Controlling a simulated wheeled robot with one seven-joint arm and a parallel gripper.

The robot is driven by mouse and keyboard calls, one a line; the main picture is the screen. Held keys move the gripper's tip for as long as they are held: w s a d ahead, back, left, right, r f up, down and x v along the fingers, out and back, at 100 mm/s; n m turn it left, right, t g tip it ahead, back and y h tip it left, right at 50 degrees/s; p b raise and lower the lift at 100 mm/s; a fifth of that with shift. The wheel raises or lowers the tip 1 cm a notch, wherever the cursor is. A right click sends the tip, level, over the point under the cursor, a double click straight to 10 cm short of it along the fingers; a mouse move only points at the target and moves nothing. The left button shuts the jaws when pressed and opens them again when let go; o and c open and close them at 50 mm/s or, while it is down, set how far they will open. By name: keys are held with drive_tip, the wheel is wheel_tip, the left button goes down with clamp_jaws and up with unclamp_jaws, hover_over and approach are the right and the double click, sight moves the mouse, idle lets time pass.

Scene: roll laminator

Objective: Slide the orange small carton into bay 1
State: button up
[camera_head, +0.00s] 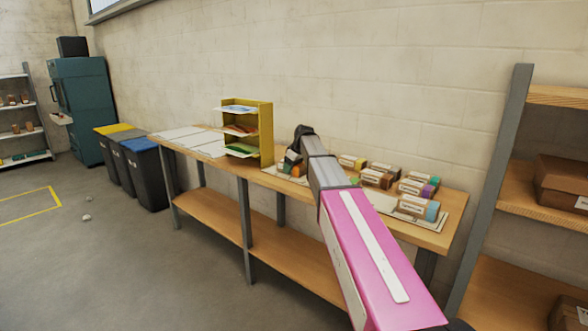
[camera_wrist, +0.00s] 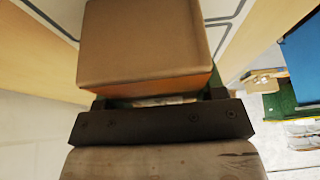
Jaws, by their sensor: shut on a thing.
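The orange small carton (camera_wrist: 150,86) fills the upper middle of the wrist view, with a tan-brown face toward the camera and an orange strip along its lower edge. My gripper (camera_wrist: 158,101) is shut on it; the fingers are mostly hidden behind the dark gripper bar. In the head view my gripper (camera_head: 293,160) is small and dark, over the table just right of the yellow shelf unit (camera_head: 266,132). Orange shows just below it there, but I cannot tell whether that is the held carton. No bay number is readable.
The long wooden table (camera_head: 452,210) runs along the wall. Pale sheets (camera_head: 180,132) lie left of the yellow unit. A tall rack (camera_head: 497,180) stands at the right.

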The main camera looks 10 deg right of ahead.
drive_tip(key=shift+w+a, duration=1.3)
drive_tip(key=shift+w, duration=0.15)
drive_tip(key=o, duration=1.2)
drive_tip(key=shift+r, duration=0.1)
drive_tip(key=shift+r, duration=2.9)
